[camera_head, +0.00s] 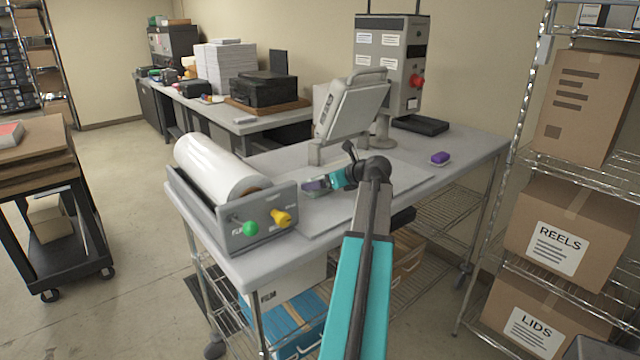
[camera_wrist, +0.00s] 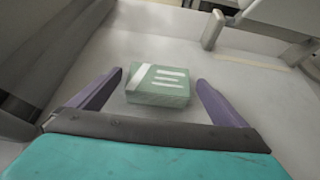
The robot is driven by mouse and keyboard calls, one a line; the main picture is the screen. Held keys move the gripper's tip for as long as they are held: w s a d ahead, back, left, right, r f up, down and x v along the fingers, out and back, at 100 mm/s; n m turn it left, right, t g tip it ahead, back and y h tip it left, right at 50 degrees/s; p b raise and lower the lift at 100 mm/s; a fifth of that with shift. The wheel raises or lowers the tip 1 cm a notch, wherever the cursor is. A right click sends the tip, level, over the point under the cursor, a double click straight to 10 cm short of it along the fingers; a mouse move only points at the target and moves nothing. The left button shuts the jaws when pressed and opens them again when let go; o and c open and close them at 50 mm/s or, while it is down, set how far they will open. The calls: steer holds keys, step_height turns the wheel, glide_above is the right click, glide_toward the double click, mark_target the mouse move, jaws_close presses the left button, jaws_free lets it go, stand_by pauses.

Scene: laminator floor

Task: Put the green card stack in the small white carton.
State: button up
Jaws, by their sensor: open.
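The green card stack (camera_wrist: 158,85), a block with a white band and white printed lines, lies flat on the grey tabletop in the wrist view. My gripper (camera_wrist: 160,77) is open, with its purple fingers on either side of the stack and apart from it. In the head view my gripper (camera_head: 316,186) is low over the table, between the film roll and the tilted screen; the stack is mostly hidden there. I cannot make out a small white carton for certain. A white box marked FILM (camera_head: 285,281) is partly seen below the tabletop.
The film roll unit (camera_head: 230,215) with green and yellow knobs stands left of my gripper. The tilted screen (camera_head: 350,105) and a grey machine (camera_head: 390,62) stand behind. A purple block (camera_head: 440,158) lies at the right. The table's front right (camera_head: 425,182) is clear.

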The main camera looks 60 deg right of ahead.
steer(key=b+v, duration=0.1)
steer(key=v, duration=0.8)
steer(key=shift+s, duration=0.1)
